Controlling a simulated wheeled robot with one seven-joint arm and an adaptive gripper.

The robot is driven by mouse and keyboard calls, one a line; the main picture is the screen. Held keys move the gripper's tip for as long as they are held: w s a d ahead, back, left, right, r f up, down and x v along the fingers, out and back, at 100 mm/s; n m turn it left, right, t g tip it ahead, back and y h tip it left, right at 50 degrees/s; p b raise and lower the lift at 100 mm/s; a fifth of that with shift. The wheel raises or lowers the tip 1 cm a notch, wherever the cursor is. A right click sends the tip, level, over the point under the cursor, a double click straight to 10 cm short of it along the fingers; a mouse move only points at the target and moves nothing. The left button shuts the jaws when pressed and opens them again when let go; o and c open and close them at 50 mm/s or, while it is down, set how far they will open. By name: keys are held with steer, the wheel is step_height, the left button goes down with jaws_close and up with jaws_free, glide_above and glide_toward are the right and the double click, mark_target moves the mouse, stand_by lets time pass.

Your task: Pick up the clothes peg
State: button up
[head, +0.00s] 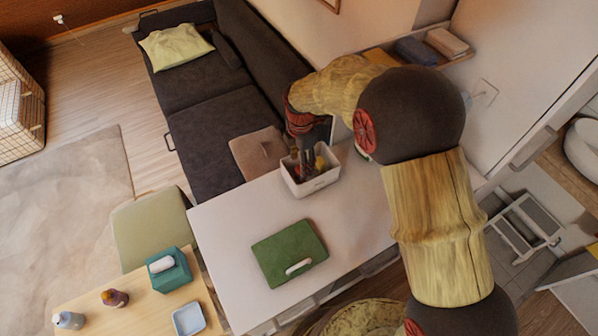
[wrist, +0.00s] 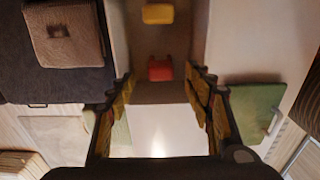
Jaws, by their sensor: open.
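My gripper (wrist: 160,78) is open, with its two fingers spread left and right in the wrist view. In the head view it (head: 307,152) points down at a white open box (head: 315,186) on the white table. Inside the box, the wrist view shows a small red object (wrist: 160,68) between the fingertips and a yellow object (wrist: 158,13) farther up. Both are apart from the fingers in the picture. I cannot tell whether either is the clothes peg. The gripper hides part of the box's contents in the head view.
A green board (head: 275,256) with a white item (head: 298,266) lies on the white table (head: 235,225). A wooden table (head: 120,285) at lower left holds several items. The table's left part is clear.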

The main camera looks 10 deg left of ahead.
step_height(320, 180, down, 6)
steer(key=shift+s+b, duration=0.1)
steer(key=shift+b, duration=0.4)
steer(key=shift+c, duration=1.4)
steer(key=c, duration=0.7)
